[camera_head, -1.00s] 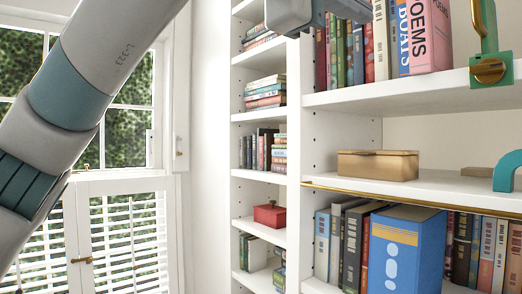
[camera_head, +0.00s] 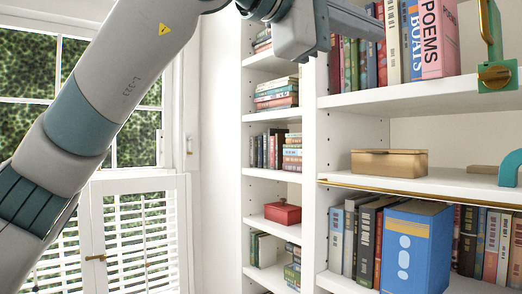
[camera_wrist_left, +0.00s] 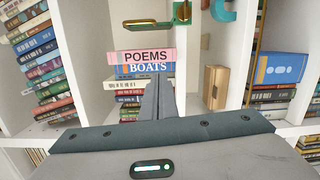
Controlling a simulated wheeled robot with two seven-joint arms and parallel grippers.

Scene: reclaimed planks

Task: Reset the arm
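My left arm (camera_head: 110,90) comes in from the left and rises across the head view. My left gripper (camera_head: 365,20) is at the top, in front of the upper shelf, with its grey fingers pointing right toward the row of books. In the left wrist view its fingers (camera_wrist_left: 158,98) lie close together, with nothing visible between them. Ahead of them are the pink POEMS book (camera_wrist_left: 142,56) and the BOATS book (camera_wrist_left: 145,69). The POEMS book also shows in the head view (camera_head: 438,40). I cannot tell whether the fingertips touch any book. My right gripper is not in view.
A white bookcase (camera_head: 400,101) fills the right side. It holds a wooden box (camera_head: 389,164), a large blue book (camera_head: 414,250), a red box (camera_head: 282,213) and a green and gold object (camera_head: 493,45). A shuttered window (camera_head: 130,130) stands behind my arm.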

